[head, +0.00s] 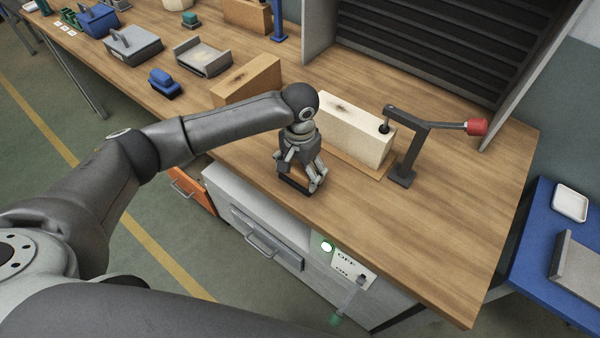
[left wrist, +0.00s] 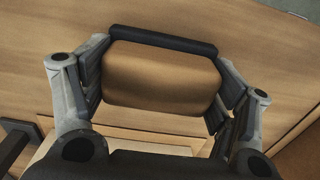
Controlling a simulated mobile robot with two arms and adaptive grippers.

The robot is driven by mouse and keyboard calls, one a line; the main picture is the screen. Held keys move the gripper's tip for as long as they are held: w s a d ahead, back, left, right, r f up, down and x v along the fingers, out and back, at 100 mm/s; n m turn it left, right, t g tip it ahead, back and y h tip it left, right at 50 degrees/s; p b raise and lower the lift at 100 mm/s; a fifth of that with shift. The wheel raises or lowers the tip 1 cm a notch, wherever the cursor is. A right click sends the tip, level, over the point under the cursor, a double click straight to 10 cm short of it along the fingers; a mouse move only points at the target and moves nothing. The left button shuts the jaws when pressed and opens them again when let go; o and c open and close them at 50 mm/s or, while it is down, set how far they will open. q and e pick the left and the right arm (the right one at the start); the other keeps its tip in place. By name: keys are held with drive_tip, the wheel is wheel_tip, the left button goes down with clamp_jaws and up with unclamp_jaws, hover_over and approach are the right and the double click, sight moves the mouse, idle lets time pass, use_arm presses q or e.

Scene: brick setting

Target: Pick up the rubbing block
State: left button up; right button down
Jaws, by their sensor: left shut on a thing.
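The rubbing block (left wrist: 160,80) is a tan-brown block with a dark strip along its far edge in the left wrist view. It sits between the two fingers of my left gripper (head: 303,182), which are shut on its sides. In the head view only its dark lower part (head: 292,186) shows under the fingers, low at the bench's front edge. I cannot tell whether it touches the wood. My right gripper is in neither view.
A cream brick (head: 345,125) with a dark smudge lies right of the gripper, under a clamp (head: 408,150) with a red knob (head: 477,127). A wooden wedge-like block (head: 247,80), a blue block (head: 164,84) and grey trays (head: 203,58) stand left. The bench's front right is clear.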

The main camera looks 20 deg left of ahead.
use_arm(q)
drive_tip(key=shift+c, duration=0.6)
drive_tip(key=shift+w+r, duration=0.1)
drive_tip(key=shift+r+b, duration=0.3)
drive_tip(key=shift+r, duration=0.25)
drive_tip(key=s+d+r, duration=0.2)
drive_tip(key=s+r, duration=0.4)
drive_tip(key=s+d+r+b, duration=0.1)
drive_tip(key=s+d+r, duration=0.2)
drive_tip(key=s+r, duration=0.2)
drive_tip(key=shift+s+d+r, duration=0.3)
drive_tip(key=shift+s+r, duration=0.1)
drive_tip(key=shift+s, duration=0.55)
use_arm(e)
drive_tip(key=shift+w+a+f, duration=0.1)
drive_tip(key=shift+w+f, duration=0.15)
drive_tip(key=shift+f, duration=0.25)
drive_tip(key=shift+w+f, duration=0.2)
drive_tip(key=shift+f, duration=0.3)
